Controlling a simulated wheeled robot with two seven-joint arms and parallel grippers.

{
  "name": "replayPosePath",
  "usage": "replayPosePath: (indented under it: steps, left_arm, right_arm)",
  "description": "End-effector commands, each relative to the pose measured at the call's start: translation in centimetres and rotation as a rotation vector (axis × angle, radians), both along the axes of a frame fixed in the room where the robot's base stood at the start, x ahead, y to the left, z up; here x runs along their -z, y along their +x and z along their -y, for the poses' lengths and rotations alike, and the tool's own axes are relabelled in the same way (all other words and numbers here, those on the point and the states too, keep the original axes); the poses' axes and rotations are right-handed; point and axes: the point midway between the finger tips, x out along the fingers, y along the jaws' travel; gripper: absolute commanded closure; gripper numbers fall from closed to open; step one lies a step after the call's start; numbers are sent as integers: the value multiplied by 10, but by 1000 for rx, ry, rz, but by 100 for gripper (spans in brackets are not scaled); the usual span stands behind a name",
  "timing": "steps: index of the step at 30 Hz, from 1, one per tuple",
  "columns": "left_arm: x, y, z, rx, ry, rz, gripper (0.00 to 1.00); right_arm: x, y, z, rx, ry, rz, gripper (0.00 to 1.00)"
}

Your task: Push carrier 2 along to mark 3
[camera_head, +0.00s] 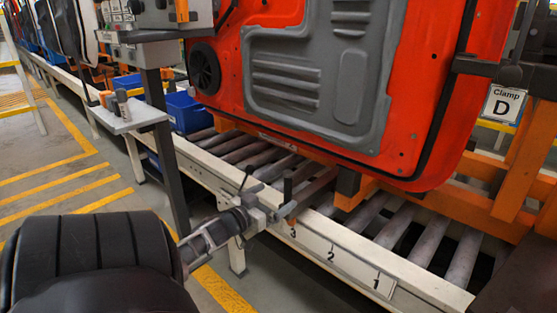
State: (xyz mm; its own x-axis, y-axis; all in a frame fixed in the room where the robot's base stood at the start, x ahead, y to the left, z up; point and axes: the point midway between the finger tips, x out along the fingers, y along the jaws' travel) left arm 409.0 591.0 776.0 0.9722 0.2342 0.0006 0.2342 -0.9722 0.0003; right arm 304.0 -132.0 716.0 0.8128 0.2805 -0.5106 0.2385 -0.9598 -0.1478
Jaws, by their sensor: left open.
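A red-orange door panel with a grey inner plate (325,65) stands on an orange carrier base (395,195) on the roller line. No carrier number is readable, so I cannot tell for sure that this is carrier 2. Mark 3 (293,233) is on the rail's white strip, left of mark 2 (331,253) and mark 1 (377,281). My left gripper (264,205) is open at the near rail, close to the bar's near end; contact is unclear. My right gripper is not in view.
The rollers (395,228) run diagonally from lower right to upper left. A post with a small shelf (130,116) and a control box stands left of the panel. Blue bins (188,112) sit behind it. A Clamp D sign (503,103) hangs at right. Open floor lies left.

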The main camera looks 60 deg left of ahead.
Motion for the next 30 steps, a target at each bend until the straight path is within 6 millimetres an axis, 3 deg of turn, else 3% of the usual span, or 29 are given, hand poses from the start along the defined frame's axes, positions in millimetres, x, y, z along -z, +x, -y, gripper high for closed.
replayPosePath:
  steps: [15, 27, 30]
  left_arm:
    - [-6, -47, 12, 0, 0, -1, 0]
    - [-4, -50, 12, 0, 0, 0, 0]
    - [1, -49, 21, 6, -3, -15, 0]
  right_arm:
    - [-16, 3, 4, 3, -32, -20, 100]
    - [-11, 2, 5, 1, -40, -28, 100]
    - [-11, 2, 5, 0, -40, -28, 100]
